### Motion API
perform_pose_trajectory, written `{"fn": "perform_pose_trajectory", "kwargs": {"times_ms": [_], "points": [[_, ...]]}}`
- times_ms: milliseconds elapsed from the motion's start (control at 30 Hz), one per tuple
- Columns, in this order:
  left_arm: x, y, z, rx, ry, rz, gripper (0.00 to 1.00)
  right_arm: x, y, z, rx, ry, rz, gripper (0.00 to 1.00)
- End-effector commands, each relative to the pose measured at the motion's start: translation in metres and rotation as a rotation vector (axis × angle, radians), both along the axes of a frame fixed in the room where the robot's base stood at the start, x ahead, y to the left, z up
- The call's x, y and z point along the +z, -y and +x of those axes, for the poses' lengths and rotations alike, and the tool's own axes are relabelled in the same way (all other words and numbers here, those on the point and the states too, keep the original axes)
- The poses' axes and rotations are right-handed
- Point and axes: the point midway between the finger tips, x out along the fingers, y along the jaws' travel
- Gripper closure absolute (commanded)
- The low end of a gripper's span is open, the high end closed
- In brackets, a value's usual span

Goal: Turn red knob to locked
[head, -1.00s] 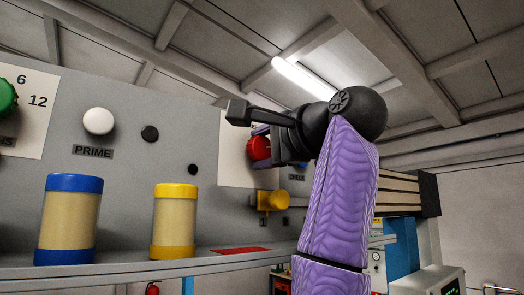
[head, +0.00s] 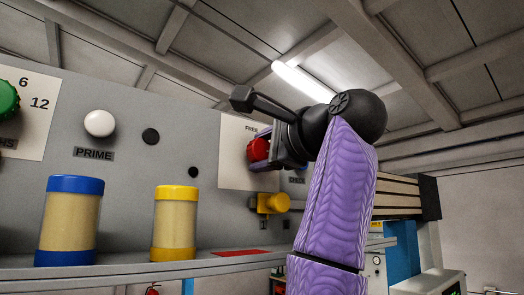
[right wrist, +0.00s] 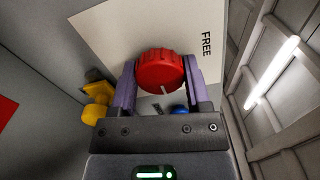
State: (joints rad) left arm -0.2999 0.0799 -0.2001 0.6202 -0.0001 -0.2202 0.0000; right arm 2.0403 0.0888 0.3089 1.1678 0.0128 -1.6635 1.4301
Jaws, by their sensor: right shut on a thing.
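The red knob (head: 257,150) sits on a white plate (head: 233,170) on the grey panel. My right gripper (head: 264,147) is shut on the knob. In the right wrist view, the ribbed red knob (right wrist: 161,70) lies between the two purple fingers of my right gripper (right wrist: 162,80), one on each side. The word FREE (right wrist: 206,43) shows on the plate beyond the right finger in that view. A small white mark shows just below the knob there. No "locked" label can be read; part of the plate is hidden. My left gripper is not in view.
A yellow knob-like fitting (head: 270,202) projects from the panel just below the red knob. A blue-capped cylinder (head: 70,222) and a yellow-capped cylinder (head: 175,224) stand on the ledge to the left. A white button (head: 99,123) and a green knob (head: 7,97) are farther left.

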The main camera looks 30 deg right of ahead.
Motion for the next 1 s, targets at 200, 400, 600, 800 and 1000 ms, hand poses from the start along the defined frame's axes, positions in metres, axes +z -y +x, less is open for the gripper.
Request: {"fn": "perform_pose_trajectory", "kwargs": {"times_ms": [200, 400, 600, 800, 1000], "points": [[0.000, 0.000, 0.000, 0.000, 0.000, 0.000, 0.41, -0.002, 0.000, 0.001, 0.000, -0.006, 0.001, 0.04], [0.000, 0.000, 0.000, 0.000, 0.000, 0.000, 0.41, -0.001, 0.000, 0.000, 0.001, -0.004, 0.000, 0.04], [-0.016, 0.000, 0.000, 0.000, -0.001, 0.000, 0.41, -0.005, 0.002, -0.020, -0.001, 0.002, 0.000, 0.04], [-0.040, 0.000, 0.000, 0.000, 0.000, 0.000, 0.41, -0.005, 0.006, -0.072, -0.001, 0.001, 0.000, 0.04], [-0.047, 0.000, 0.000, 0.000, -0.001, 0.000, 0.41, -0.003, 0.008, -0.097, -0.001, -0.003, 0.001, 0.04]]}}
